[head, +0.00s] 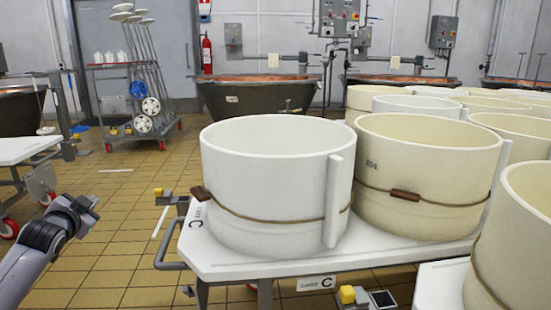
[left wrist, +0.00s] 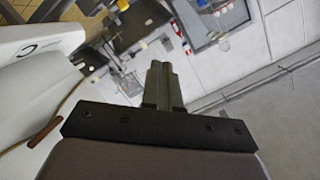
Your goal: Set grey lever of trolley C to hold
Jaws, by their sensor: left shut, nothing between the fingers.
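Trolley C (head: 236,262) is a white-topped trolley at the lower middle of the head view, with a "C" label on its front edge. A yellow-tipped fitting (head: 347,296) sits below its front edge next to a dark square part. Another yellow fitting (head: 160,193) with grey parts is at its left end. I cannot tell which part is the grey lever or how it is set. My left gripper (head: 88,205) is shut and empty, over the floor left of the trolley and apart from it. It also shows in the left wrist view (left wrist: 163,75). My right gripper is not in view.
White and cream tubs (head: 268,180) stand on trolley C, with more tubs to the right. Another white table (head: 28,150) is at the left edge. A tool rack (head: 140,80) and copper vats (head: 255,95) stand behind. Tiled floor is free between them.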

